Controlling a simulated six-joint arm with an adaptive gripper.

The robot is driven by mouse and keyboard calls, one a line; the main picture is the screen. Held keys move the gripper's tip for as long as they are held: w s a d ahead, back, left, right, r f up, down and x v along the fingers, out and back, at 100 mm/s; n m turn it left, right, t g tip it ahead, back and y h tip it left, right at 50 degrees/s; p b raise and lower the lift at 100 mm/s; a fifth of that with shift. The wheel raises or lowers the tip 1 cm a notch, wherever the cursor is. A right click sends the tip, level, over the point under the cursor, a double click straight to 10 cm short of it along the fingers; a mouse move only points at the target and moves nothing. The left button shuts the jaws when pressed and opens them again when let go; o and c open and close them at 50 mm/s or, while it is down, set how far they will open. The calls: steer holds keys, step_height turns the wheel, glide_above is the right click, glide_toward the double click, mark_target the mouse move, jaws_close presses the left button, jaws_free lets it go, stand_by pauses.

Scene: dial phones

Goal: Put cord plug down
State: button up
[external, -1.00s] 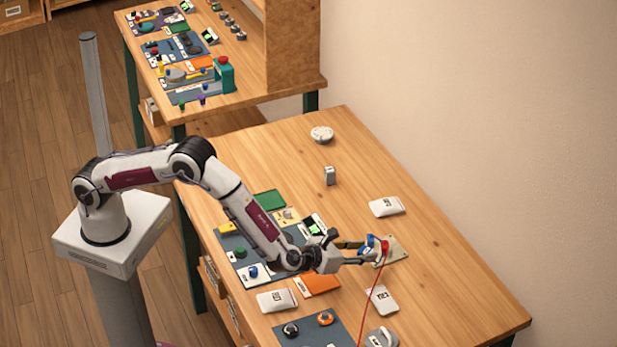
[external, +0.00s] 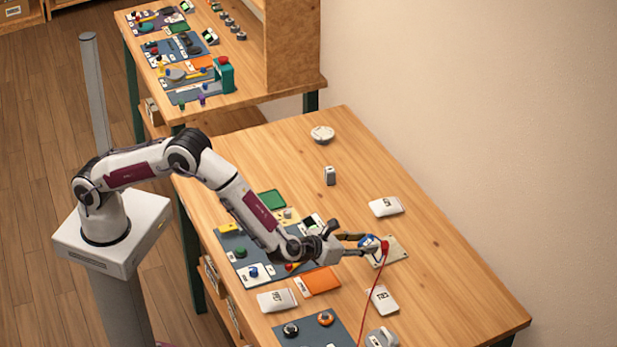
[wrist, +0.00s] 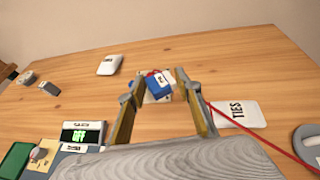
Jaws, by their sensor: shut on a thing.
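My gripper (external: 372,246) is at the far right of the work table, with its fingers around a blue block with a white label. I take this block to be the cord plug (wrist: 159,83); it sits between the fingertips in the wrist view. A red part (external: 385,246) shows at the fingertips in the external view. A red cord (external: 374,295) runs from there toward the bottom of the picture. A small beige plate (external: 398,251) lies on the table under or just beyond the fingertips. The fingers hide whether the plug touches the plate.
A white pouch marked TIES (wrist: 239,113) lies right of the gripper in the wrist view. Another white pouch (external: 386,206) lies behind. An orange tray (external: 320,281) and a display reading OFF (wrist: 80,135) are nearby. The table's right side is mostly bare.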

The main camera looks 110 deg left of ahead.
step_height(320, 180, up, 7)
steer(key=m+t+h, duration=0.1)
glide_above(374, 257)
steer(key=shift+f, duration=0.1)
step_height(374, 257, down, 6)
stand_by(0.7)
steer(key=shift+f, duration=1.9)
steer(key=shift+f, duration=0.6)
steer(key=shift+c, duration=0.2)
steer(key=o, duration=1.2)
